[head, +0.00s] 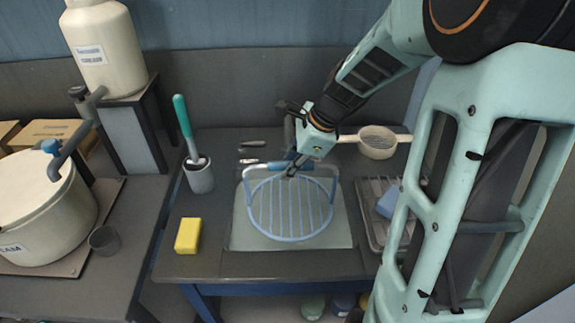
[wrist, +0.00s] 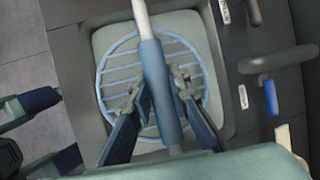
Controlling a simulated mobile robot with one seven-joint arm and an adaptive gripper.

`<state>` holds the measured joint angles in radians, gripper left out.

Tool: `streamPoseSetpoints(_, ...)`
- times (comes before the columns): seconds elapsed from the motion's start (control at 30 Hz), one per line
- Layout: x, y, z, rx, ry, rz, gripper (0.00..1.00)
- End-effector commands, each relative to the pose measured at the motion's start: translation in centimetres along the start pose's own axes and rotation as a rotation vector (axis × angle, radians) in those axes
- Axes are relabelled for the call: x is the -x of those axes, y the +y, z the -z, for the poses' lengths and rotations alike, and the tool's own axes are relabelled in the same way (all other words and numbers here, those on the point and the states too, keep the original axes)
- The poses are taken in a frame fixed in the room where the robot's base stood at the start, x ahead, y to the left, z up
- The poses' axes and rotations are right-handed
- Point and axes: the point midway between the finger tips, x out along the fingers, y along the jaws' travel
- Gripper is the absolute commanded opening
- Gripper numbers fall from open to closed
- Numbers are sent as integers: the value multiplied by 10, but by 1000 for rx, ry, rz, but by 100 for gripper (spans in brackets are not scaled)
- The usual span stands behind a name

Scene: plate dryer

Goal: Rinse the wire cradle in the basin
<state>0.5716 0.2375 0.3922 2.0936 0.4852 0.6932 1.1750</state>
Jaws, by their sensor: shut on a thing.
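The wire cradle (head: 267,212) is a round blue wire grid with an arched handle that has a thicker blue grip. My gripper (head: 291,171) is shut on that grip, at the top of the handle. In the wrist view the grip (wrist: 160,90) runs between the two fingers (wrist: 160,98), with the round grid (wrist: 120,68) beyond them. The cradle is roughly level over the pale grey-green basin (head: 240,236), within its outline. I cannot tell whether it touches the basin floor. No running water shows. The fingers hide part of the grid in the wrist view.
A dark tap (head: 289,132) stands behind the basin, partly hidden by my arm. A strainer (head: 377,143) is at back right, and a drying tray (head: 372,188) with a blue block is right. A yellow sponge (head: 188,235) and a brush cup (head: 199,177) stand left.

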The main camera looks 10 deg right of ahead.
Motion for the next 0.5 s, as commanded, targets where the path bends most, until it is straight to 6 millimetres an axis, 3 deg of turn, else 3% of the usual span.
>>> streamPoseSetpoints(0.5, -50, 11, 20, 2, 0, 0, 0)
